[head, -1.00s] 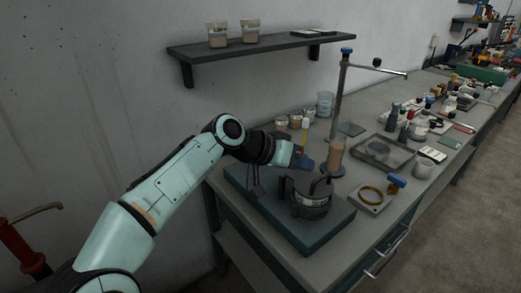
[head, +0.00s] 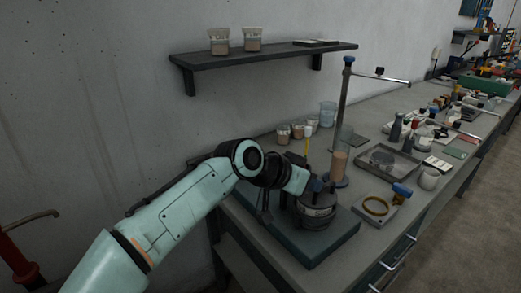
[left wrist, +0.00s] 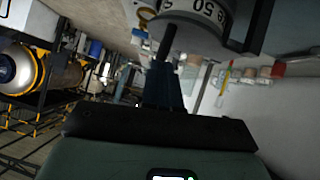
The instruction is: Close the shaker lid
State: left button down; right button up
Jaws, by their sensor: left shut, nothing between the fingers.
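The shaker (head: 317,214) is a dark round drum with a pale label, standing on a teal base plate (head: 300,253) near the bench's left end. My left gripper (head: 318,187) is shut and empty, at the drum's upper edge. My right gripper is not in view.
A tall stand (head: 341,110) and a clear cylinder with tan contents (head: 339,165) stand close behind the shaker. A yellow ring on a small plate (head: 376,208) and a shallow tray (head: 383,160) lie to the right. A wall shelf (head: 265,54) hangs above.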

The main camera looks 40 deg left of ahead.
pick_arm(q)
jog(key=w+r+p+v, duration=0.1)
jog(key=r+p+v, duration=0.1)
jog(key=v, duration=1)
jog(key=shift+a+r+p, duration=0.3)
jog(key=shift+p, duration=0.55)
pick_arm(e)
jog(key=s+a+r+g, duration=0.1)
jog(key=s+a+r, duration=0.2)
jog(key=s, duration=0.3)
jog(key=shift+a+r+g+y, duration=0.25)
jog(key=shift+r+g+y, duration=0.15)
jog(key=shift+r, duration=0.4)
